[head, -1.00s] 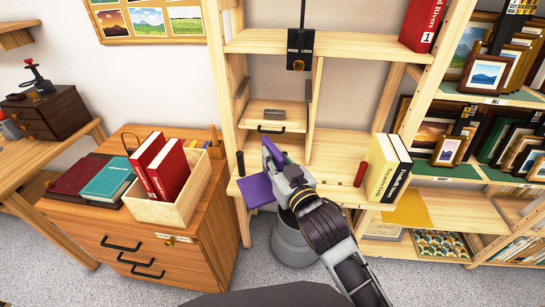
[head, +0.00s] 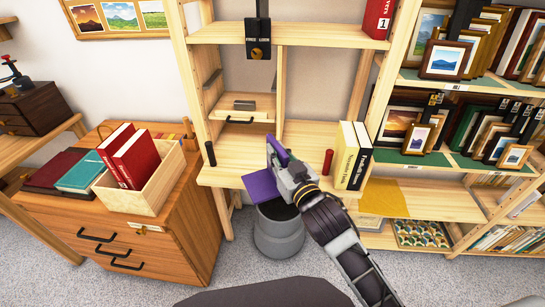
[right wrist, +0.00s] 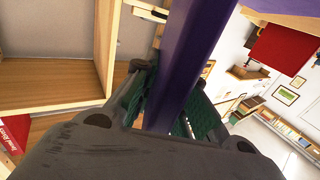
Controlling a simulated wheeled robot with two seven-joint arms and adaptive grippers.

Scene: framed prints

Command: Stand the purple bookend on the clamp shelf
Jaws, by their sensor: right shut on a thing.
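The purple bookend (head: 267,187) is held in my right gripper (head: 284,168) in the head view. Its flat plate points left and its upright wall rises at the fingertips. In the right wrist view the purple bookend (right wrist: 192,55) passes between the two green-padded fingers. The wooden shelf board (head: 238,169), with a black peg and a red peg, lies behind the bookend in the picture. The black free/lock clamp box (head: 258,45) hangs above it. The bookend overlaps the board's front edge in the picture; I cannot tell whether they touch. My left gripper is not in view.
A grey bin (head: 279,238) stands below. A drawer cabinet (head: 150,245) with a book box is at the left.

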